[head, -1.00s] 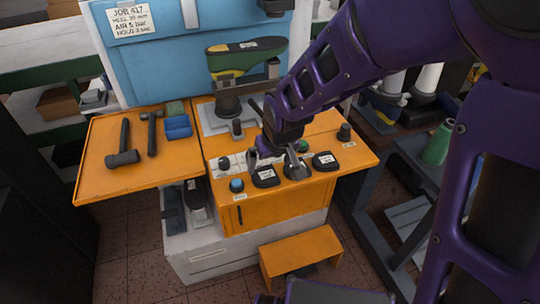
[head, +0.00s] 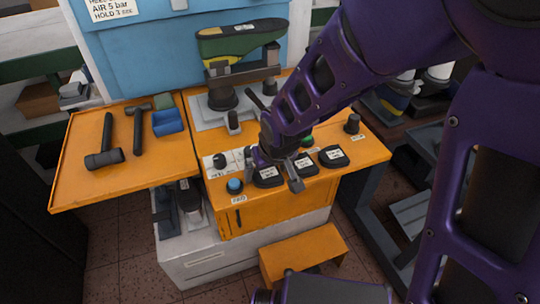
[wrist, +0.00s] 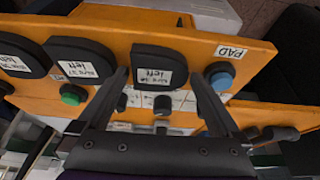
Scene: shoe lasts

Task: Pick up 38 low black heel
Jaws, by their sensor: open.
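Three black heel pieces with white labels lie in a row on the orange bench front. In the head view they are the left heel (head: 267,178), the middle heel (head: 306,166) and the right heel (head: 334,157). My gripper (head: 276,172) is open and empty over the left heel, partly hiding it. In the wrist view that heel (wrist: 165,62) lies between the open fingers of my gripper (wrist: 158,76), label facing up. The middle heel (wrist: 85,62) and the far one (wrist: 18,55) are to its left there. The labels read "left"; their size numbers are too small to read surely.
A blue button (head: 234,186) and small dark knobs sit left of the heels; a green button (head: 307,140) is behind. A press with a green shoe last (head: 240,40) stands at the back. Hammers (head: 105,145) lie on the left tray. An orange stool (head: 302,255) stands below.

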